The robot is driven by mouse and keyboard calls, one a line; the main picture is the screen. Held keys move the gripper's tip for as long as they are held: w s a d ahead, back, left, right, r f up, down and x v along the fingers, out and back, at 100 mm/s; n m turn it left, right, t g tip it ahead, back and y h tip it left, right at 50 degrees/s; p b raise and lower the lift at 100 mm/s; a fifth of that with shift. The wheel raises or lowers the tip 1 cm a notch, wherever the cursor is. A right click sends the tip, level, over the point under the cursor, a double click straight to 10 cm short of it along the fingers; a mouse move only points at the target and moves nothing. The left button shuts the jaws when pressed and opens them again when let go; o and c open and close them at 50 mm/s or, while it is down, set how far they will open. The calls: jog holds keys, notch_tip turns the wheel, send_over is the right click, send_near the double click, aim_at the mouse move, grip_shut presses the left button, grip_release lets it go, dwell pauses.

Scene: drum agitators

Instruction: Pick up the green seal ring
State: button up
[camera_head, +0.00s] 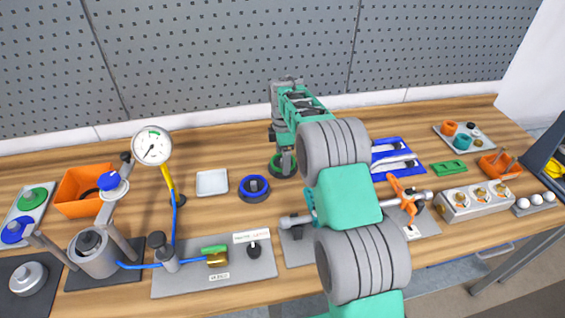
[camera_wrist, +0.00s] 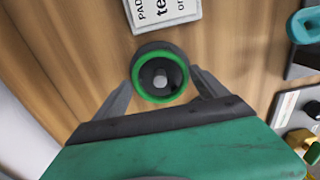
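The green seal ring (camera_wrist: 137,86) is a black ring with a bright green inner rim and a dark centre with a silver tip. In the head view the ring (camera_head: 275,166) is at the back of the bench, partly hidden by my gripper (camera_head: 285,162). In the wrist view my gripper (camera_wrist: 160,82) has its two fingers apart, one on each side of the ring. The fingertips are close to its outer wall; I cannot tell whether they touch it.
A similar blue ring (camera_head: 254,188) stands just front-left of my gripper. A white tray (camera_head: 212,182) lies further left, beside the pressure gauge (camera_head: 152,146). A blue tray (camera_head: 392,150) is to the right. A printed label (camera_wrist: 164,10) lies beyond the ring. The pegboard wall (camera_head: 220,60) is behind.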

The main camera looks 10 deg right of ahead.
jog(key=c, duration=0.9)
jog(key=shift+c, duration=0.2)
jog(key=shift+r, duration=0.1)
